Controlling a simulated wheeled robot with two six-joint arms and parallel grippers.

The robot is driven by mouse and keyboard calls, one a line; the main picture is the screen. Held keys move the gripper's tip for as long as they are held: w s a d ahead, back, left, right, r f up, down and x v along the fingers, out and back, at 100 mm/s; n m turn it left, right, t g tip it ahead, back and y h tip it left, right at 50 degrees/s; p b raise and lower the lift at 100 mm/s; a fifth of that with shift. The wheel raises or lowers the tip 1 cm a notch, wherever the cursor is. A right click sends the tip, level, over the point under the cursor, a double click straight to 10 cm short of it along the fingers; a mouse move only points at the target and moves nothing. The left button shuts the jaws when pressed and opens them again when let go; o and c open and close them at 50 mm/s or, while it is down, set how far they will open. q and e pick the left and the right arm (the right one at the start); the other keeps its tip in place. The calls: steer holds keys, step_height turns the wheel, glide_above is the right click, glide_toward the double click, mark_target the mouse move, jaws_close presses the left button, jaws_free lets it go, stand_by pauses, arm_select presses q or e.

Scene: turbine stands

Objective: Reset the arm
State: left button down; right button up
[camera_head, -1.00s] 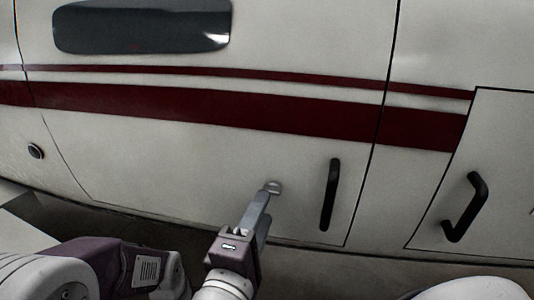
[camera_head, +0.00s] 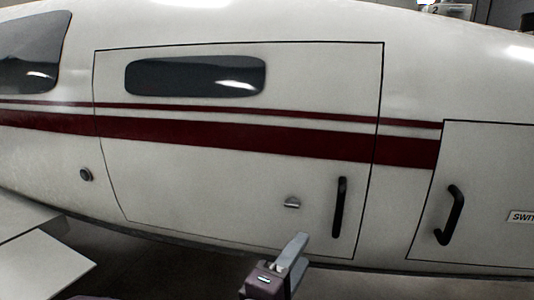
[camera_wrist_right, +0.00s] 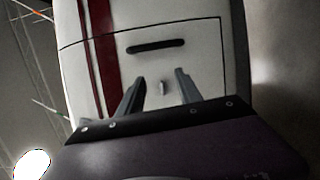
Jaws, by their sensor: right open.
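My right gripper (camera_head: 297,252) is low in the head view, in front of the lower edge of a white aircraft door (camera_head: 200,190). In the right wrist view its two fingers (camera_wrist_right: 158,92) are apart with nothing between them. Beyond them are a small silver latch (camera_wrist_right: 163,87) and a black bar handle (camera_wrist_right: 156,46) on the door. In the head view the latch (camera_head: 292,202) is above the fingertips and apart from them, and the handle (camera_head: 340,207) stands upright to its right. The door looks shut. My left gripper is not in view.
The white fuselage with dark red stripes fills most of the head view. A second panel with a black handle (camera_head: 450,214) and a partly cut label (camera_head: 522,217) is at the right. A pale wing-like surface (camera_head: 45,265) juts out at the lower left.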

steer(key=s+d+f+m+g+h, duration=0.15)
steer(key=d+f+g, duration=0.25)
steer(key=d, duration=0.4)
steer(key=s+d+f+m+g+h, duration=0.1)
steer(key=d+f+m+g, duration=0.3)
steer(key=d, duration=0.3)
steer(key=s+d+f+m+g+h, duration=0.1)
steer(key=d+f+m+g+h, duration=0.1)
steer(key=d+f+g, duration=0.45)
steer(key=s+a+f+m+g+y, duration=0.1)
steer(key=s+f+m+g+y, duration=0.35)
steer(key=s+f+y, duration=0.6)
steer(key=w+a+f+m+t+y, duration=0.2)
steer(key=w+a+f+t+y, duration=0.15)
steer(key=w+a+f, duration=0.35)
arm_select(q)
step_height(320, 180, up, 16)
steer(key=p, duration=1.5)
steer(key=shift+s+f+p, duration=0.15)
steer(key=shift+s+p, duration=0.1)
steer(key=shift+p, duration=0.05)
arm_select(e)
step_height(320, 180, up, 16)
steer(key=a+n+t, duration=0.1)
steer(key=shift+s+a, duration=0.2)
